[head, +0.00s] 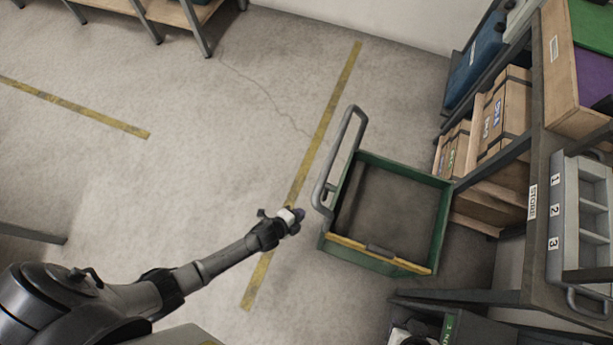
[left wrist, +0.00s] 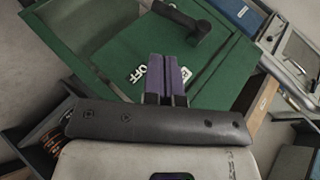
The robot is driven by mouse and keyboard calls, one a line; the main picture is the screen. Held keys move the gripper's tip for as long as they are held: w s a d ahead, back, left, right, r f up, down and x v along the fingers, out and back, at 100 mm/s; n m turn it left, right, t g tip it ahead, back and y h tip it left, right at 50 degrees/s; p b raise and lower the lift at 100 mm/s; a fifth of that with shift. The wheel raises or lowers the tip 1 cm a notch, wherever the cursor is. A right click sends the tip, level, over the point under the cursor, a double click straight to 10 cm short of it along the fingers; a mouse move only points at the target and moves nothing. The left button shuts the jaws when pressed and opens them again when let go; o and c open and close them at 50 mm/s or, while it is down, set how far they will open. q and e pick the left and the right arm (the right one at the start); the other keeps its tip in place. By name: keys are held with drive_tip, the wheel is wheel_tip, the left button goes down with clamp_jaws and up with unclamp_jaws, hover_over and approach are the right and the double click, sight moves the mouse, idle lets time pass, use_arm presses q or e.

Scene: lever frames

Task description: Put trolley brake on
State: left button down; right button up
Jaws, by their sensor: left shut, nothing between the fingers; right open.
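The green trolley (head: 346,244) stands on the floor right of centre in the head view, with a grey tube handle (head: 345,140) on its left side and a yellow front edge. My left gripper (head: 297,214) is just left of the trolley and appears apart from it. In the left wrist view its purple fingers (left wrist: 168,78) are shut with nothing between them. Beyond them is a green panel (left wrist: 120,55) with a black lever (left wrist: 190,35) and a white OFF label (left wrist: 150,71); a second label is partly hidden by the fingers. My right gripper is out of view.
A shelf with cardboard boxes (head: 505,115) stands right of the trolley. A workbench with a grey numbered tray (head: 555,215) is at the right edge. Open floor with yellow lines (head: 325,125) lies left of the trolley.

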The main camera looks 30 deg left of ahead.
use_arm(q)
drive_tip(key=shift+v, duration=0.9)
drive_tip(key=shift+f, duration=0.1)
